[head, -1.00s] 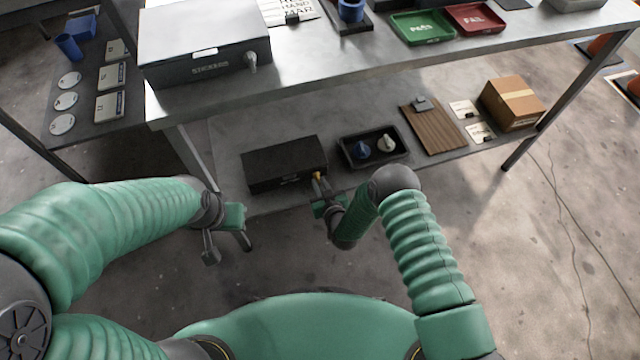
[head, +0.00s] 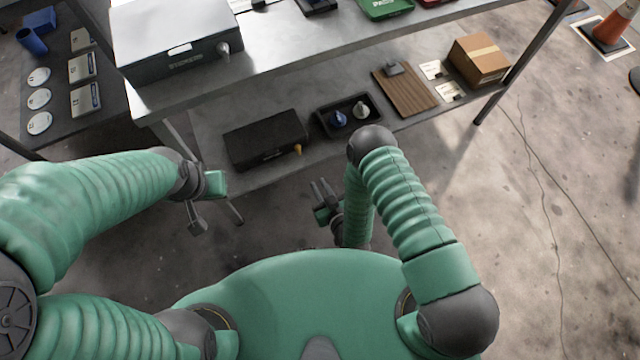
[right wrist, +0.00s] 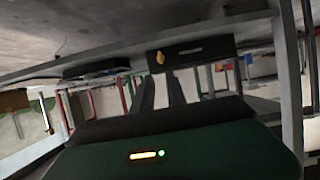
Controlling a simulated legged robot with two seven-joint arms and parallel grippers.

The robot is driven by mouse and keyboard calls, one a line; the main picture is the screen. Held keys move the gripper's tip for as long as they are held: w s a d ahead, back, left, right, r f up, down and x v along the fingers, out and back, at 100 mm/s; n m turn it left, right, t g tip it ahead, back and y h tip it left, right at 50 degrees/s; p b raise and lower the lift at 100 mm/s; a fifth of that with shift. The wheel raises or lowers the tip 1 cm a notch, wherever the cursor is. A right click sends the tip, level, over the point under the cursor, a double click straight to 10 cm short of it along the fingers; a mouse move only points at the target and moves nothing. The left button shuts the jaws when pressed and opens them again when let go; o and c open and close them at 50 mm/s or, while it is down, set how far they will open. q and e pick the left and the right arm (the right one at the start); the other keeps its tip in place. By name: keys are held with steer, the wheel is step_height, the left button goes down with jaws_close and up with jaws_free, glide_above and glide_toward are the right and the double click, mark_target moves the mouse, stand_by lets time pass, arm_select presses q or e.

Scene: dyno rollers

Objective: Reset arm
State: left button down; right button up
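My right gripper (head: 323,190) is in front of the lower shelf in the head view. Its two fingers point toward the shelf with a gap between them, and nothing is between them. The right wrist view also shows the two dark fingers (right wrist: 163,90) apart and empty.
The lower shelf (head: 240,178) also holds a dark tray (head: 320,120) with a blue and a pale piece, a wooden clipboard (head: 404,90) and a cardboard box (head: 478,60). A grey box (head: 175,45) stands on the upper table.

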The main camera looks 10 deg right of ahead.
stand_by(0.3)
steer(key=w+d+r+g+h, duration=0.1)
steer(key=w+d+r+g, duration=0.15)
steer(key=r, duration=0.35)
steer(key=w+d+r+g+h, duration=0.1)
steer(key=w+d+r+g, duration=0.1)
steer(key=w+d+r, duration=0.35)
steer(key=s+d+r+m+g+h, duration=0.1)
steer(key=s+d+r+m+g, duration=0.15)
steer(key=s+r, duration=0.55)
steer(key=s+d+r+m+g+h, duration=0.1)
steer(key=s+d+r+g, duration=0.25)
steer(key=s+r, duration=0.45)
steer(key=w+p+v, duration=0.3)
steer(key=p+v, duration=2.2)
steer(key=p, duration=0.1)
steer(key=shift+d+r, duration=0.3)
steer(key=shift+r, duration=0.3)
steer(key=shift+w, duration=0.1)
